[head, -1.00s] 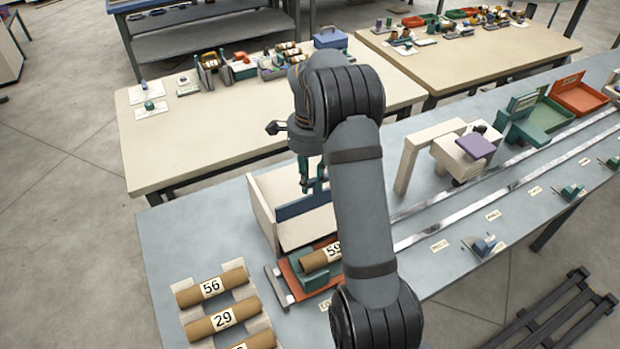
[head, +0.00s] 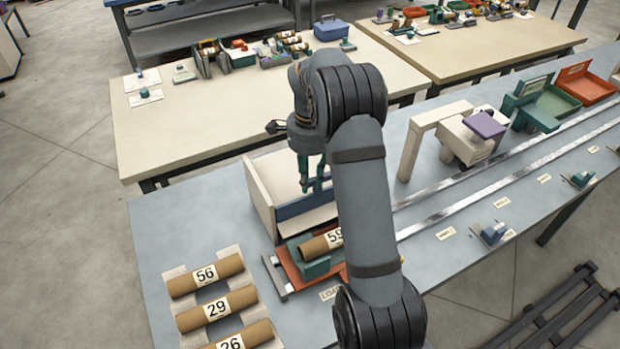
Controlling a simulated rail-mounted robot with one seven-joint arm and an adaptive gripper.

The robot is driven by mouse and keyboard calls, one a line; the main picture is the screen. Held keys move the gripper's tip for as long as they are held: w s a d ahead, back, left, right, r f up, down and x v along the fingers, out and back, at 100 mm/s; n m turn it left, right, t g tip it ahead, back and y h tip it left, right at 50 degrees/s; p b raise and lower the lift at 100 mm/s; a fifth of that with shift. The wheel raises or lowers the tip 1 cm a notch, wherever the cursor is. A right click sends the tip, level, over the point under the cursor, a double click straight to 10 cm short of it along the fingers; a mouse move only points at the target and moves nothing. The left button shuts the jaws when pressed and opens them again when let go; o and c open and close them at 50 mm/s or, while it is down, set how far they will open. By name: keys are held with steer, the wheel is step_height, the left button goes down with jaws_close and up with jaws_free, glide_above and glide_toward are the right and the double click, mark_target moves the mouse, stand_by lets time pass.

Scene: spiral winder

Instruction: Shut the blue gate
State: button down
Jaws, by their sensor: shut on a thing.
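The blue gate (head: 296,208) is a low blue panel across the white box (head: 260,198) on the grey bench. My gripper (head: 312,188) reaches down into the box from above, with its green fingers at the gate's upper edge. It is shut on the gate, though the exact contact is small and partly hidden. My arm covers the gate's right end. Just in front of the box, a brown tube marked 59 (head: 314,246) lies on a red and green carriage (head: 290,267), also partly behind my arm.
Several numbered tubes, including 56 (head: 183,287) and 29 (head: 190,318), lie on a pale rack at front left. Metal rails (head: 450,210) run right, past a cream arch (head: 410,150). A cream table (head: 190,140) stands behind.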

steer(key=c, duration=1.9)
jaws_free()
steer(key=shift+s+f, duration=0.15)
steer(key=shift+f, duration=0.1)
steer(key=shift+o, duration=2.1)
steer(key=shift+w+r, duration=0.1)
steer(key=shift+w, duration=0.1)
steer(key=shift+r, duration=0.35)
step_height(320, 180, up, 11)
steer(key=shift+s, duration=0.1)
